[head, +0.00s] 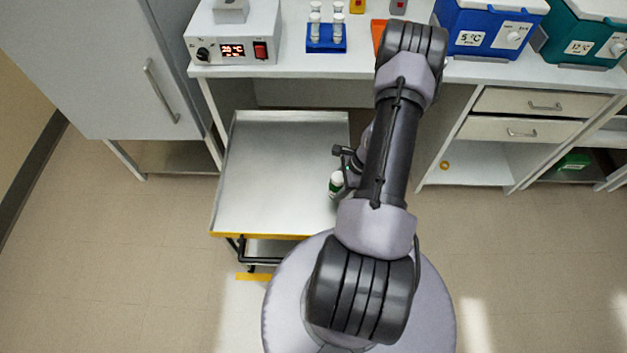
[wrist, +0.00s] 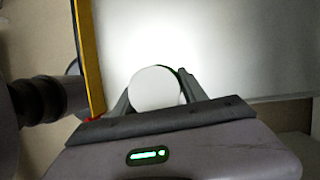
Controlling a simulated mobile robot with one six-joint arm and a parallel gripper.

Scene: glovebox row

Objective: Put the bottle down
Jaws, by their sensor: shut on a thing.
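The bottle (head: 336,184) is small, with a white top and a green band, and shows beside my arm over the right side of a metal cart top (head: 270,170). In the wrist view, its round white cap (wrist: 156,89) sits between the two fingers. My gripper (wrist: 163,98) is shut on the bottle. The bottle looks upright. The cart top (wrist: 225,45) shows brightly lit beneath it, with a yellow edge along one side. I cannot tell whether the bottle's base touches the cart top. My arm hides part of the gripper in the head view.
The rest of the cart top is bare. Behind it, a bench (head: 300,68) holds a heater box (head: 233,42), a blue tube rack (head: 326,40), a blue cooler (head: 488,28) and a teal cooler (head: 583,38). A grey cabinet (head: 100,70) stands at the left.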

